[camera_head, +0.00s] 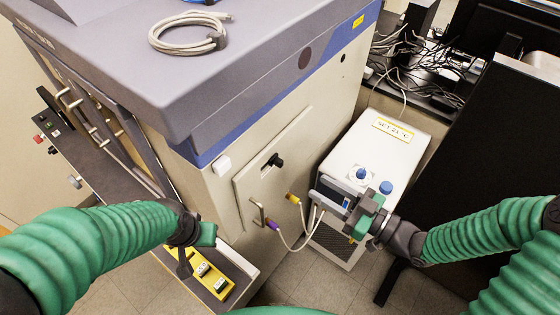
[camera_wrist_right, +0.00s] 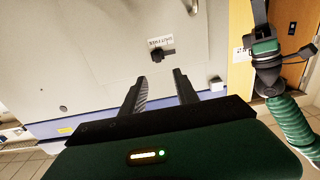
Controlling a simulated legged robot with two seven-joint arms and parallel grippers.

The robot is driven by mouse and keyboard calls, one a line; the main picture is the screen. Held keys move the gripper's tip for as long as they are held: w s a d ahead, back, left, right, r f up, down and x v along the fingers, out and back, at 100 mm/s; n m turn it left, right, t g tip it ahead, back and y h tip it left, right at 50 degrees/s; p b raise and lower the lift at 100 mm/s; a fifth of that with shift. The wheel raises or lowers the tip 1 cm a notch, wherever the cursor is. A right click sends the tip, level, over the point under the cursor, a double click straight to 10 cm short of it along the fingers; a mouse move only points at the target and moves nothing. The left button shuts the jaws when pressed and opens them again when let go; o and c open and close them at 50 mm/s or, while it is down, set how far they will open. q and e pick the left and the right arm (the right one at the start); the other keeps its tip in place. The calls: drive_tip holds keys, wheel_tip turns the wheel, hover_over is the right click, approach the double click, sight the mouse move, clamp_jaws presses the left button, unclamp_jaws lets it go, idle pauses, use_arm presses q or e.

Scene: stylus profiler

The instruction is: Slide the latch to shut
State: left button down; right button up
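The black latch (camera_head: 273,160) sits on the upper part of a beige side panel (camera_head: 247,190) on the large machine. In the right wrist view the latch (camera_wrist_right: 162,53) lies beyond the fingertips, beside a small printed label (camera_wrist_right: 160,41) too blurred to read surely. My right gripper (camera_head: 322,190) is to the right of the latch, in front of the white chiller; its two fingers (camera_wrist_right: 157,84) are apart with nothing between them, not touching the latch. My left gripper (camera_head: 195,247) is low at the left; its finger gap is unclear.
The white chiller (camera_head: 378,150) stands at right. A yellow block (camera_head: 208,280) lies below my left gripper. A black panel (camera_head: 475,145) limits room at far right.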

sight(283, 164)
drive_tip(key=p+x, duration=0.1)
drive_tip(key=x, duration=1)
drive_tip(key=shift+w+f+p, duration=0.1)
drive_tip(key=shift+w+p, duration=0.25)
drive_tip(key=shift+w, duration=0.1)
drive_tip(key=shift+w+a, duration=0.15)
drive_tip(key=shift+a, duration=0.2)
drive_tip(key=shift+a, duration=0.15)
drive_tip(key=shift+c, duration=0.8)
clamp_jaws()
